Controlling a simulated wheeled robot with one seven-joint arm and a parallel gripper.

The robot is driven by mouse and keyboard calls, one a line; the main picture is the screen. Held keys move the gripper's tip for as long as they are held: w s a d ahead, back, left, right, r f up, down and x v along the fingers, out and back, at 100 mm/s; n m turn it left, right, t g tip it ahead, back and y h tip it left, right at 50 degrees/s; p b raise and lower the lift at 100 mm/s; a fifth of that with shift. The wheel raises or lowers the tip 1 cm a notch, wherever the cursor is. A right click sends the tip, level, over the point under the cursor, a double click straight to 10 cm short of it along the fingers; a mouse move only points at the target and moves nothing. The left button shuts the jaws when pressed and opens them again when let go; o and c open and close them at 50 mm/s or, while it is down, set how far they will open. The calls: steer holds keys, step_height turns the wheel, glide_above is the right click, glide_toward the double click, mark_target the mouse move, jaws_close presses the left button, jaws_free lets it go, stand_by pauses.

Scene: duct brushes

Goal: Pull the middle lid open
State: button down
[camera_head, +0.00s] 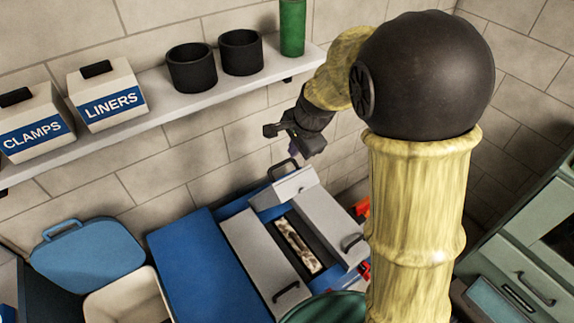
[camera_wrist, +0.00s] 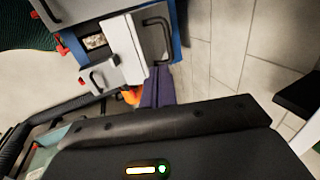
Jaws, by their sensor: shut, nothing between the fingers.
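The middle lid (camera_head: 296,187) is a grey panel at the far end of the blue box, tilted up, with a dark handle (camera_head: 283,168) at its top. Its raised edge and handle (camera_wrist: 157,35) also show in the wrist view. In front of it the middle compartment is uncovered, with a mottled cream-brown piece (camera_head: 298,245) inside. My gripper (camera_head: 296,156) is just above and behind the middle lid, near its handle. Its purple fingers (camera_wrist: 152,90) are shut and empty, beside the lid. Whether they touch it cannot be told.
Flat grey lids with dark handles lie on the left (camera_head: 262,255) and right (camera_head: 328,226) of the opening. A shelf (camera_head: 190,105) with labelled boxes and black cups runs along the wall. A blue panel (camera_head: 205,265) is left of the lids. Red-orange items lie right of the box.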

mark_target(275, 186)
steer(key=x, duration=1)
steer(key=shift+w+p, duration=0.1)
steer(key=shift+p, duration=0.25)
